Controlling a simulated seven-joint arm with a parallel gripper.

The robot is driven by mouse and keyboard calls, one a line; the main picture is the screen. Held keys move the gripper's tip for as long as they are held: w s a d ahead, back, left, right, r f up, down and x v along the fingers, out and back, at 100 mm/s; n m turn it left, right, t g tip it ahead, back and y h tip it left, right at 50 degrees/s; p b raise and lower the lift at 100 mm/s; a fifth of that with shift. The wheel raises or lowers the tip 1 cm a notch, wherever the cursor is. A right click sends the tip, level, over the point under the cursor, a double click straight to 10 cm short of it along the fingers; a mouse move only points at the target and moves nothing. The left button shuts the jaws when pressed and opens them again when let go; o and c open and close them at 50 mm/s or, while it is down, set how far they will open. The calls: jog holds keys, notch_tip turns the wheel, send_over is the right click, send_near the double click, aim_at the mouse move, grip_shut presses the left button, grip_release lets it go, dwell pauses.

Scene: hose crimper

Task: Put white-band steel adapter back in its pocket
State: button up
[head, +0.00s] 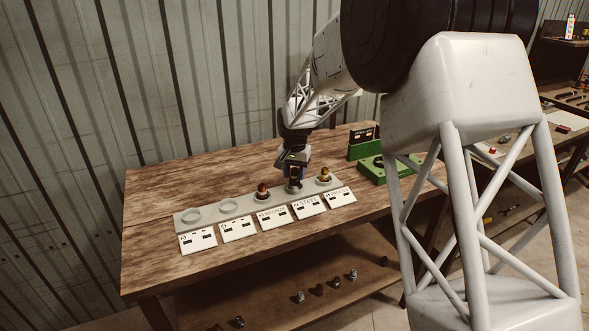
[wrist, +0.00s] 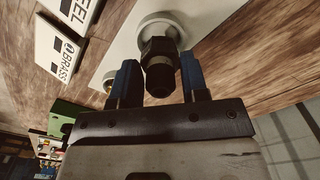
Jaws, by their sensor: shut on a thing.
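My gripper (head: 294,178) is over the pocket strip, behind the STEEL card (head: 309,205). In the wrist view its two blue fingers (wrist: 159,82) stand on either side of a dark metal adapter (wrist: 160,66) with a hex collar and are shut on it. The adapter's far end is at a round pocket of the pale strip (wrist: 125,45); I cannot tell how deep it sits. No white band can be made out. The strip (head: 210,211) also shows in the head view, where the gripper mostly hides the adapter.
A copper-coloured adapter (head: 262,190) stands left of my gripper, and a brass one (head: 324,175) right of it. Two pockets at the left (head: 191,215) are empty. A green fixture (head: 372,168) stands at the right. Loose fittings lie on the lower shelf (head: 270,280).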

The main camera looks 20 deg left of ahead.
jog(key=shift+f, duration=1.2)
jog(key=o, duration=1.2)
jog(key=shift+f, duration=0.1)
jog(key=shift+r, duration=3.95)
